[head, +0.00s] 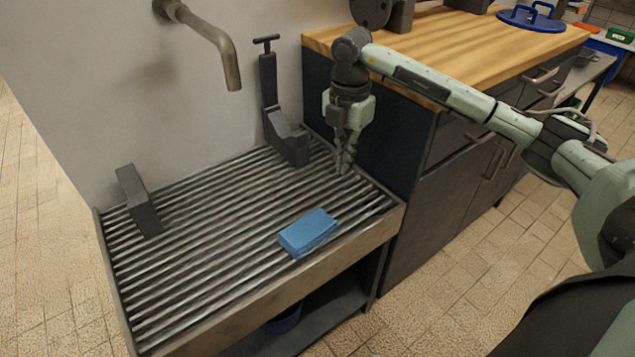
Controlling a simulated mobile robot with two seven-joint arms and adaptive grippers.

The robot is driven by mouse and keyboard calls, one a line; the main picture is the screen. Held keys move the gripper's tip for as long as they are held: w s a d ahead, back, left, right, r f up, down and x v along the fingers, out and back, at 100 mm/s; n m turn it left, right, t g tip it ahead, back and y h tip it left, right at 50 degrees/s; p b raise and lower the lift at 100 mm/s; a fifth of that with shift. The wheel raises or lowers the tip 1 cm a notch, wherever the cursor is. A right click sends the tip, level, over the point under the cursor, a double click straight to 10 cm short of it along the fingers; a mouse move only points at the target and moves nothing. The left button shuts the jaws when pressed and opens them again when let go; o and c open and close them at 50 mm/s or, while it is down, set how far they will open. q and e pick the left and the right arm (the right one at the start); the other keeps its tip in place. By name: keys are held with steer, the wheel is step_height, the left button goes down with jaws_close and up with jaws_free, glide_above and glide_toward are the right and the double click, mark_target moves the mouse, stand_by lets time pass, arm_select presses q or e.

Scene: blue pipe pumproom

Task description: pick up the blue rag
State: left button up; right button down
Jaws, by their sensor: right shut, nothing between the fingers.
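The blue rag (308,232) is a folded, block-like blue piece lying flat on the ribbed metal rack, near its front edge right of the middle. My right gripper (343,170) points down over the rack's back right part, behind and a little right of the rag. Its fingers are shut and empty, apart from the rag. I cannot tell whether the fingertips touch the ribs. My left gripper is not in view.
The ribbed rack (200,270) has a raised rim. A dark boot-shaped holder (284,130) and a dark block (139,200) stand on it. A tap (210,40) hangs above. A wood-topped cabinet (450,50) adjoins on the right. The ribs around the rag are clear.

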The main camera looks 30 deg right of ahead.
mark_target(342, 206)
steer(key=f, duration=1)
steer(key=shift+s+f, duration=0.15)
steer(key=shift+s, duration=0.1)
steer(key=a, duration=0.2)
steer(key=shift+s+a+r+p, duration=0.3)
steer(key=shift+s+a+p, duration=0.05)
steer(key=shift+p, duration=0.05)
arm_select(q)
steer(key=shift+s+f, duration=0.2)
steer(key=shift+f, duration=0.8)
arm_select(e)
steer(key=shift+s+a, duration=0.15)
steer(key=shift+a, duration=0.45)
